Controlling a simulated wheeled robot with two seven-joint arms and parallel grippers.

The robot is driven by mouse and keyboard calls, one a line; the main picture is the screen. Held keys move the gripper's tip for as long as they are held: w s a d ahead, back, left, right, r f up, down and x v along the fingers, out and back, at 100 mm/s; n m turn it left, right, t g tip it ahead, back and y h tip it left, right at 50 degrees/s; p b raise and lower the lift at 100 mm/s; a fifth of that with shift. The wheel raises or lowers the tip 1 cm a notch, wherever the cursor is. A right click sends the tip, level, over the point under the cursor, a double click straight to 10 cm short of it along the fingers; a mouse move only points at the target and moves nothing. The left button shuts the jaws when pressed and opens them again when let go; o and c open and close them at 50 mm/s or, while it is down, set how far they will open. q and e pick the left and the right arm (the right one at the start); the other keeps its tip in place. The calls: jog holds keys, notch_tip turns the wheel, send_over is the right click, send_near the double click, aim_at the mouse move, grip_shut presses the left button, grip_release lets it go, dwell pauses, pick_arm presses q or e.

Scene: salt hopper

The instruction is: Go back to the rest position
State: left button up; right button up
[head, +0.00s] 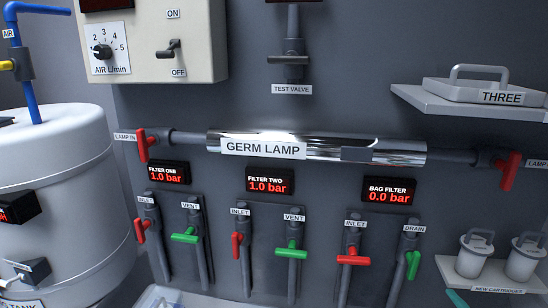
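Neither of my grippers shows in the head view, and no part of my arms can be made out. I cannot see whether either gripper is open or holds anything. The view faces a grey wall panel with a chrome tube labelled GERM LAMP (335,147). Below it are displays for filter one (165,173) at 1.0 bar, filter two (269,182) at 1.0 bar and the bag filter (390,191) at 0.0 bar.
Red and green valve handles stick out under the displays. A shelf (420,102) with a lidded tray marked THREE and a cartridge shelf (465,283) jut out at right. A pale container edge (185,299) shows at the bottom.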

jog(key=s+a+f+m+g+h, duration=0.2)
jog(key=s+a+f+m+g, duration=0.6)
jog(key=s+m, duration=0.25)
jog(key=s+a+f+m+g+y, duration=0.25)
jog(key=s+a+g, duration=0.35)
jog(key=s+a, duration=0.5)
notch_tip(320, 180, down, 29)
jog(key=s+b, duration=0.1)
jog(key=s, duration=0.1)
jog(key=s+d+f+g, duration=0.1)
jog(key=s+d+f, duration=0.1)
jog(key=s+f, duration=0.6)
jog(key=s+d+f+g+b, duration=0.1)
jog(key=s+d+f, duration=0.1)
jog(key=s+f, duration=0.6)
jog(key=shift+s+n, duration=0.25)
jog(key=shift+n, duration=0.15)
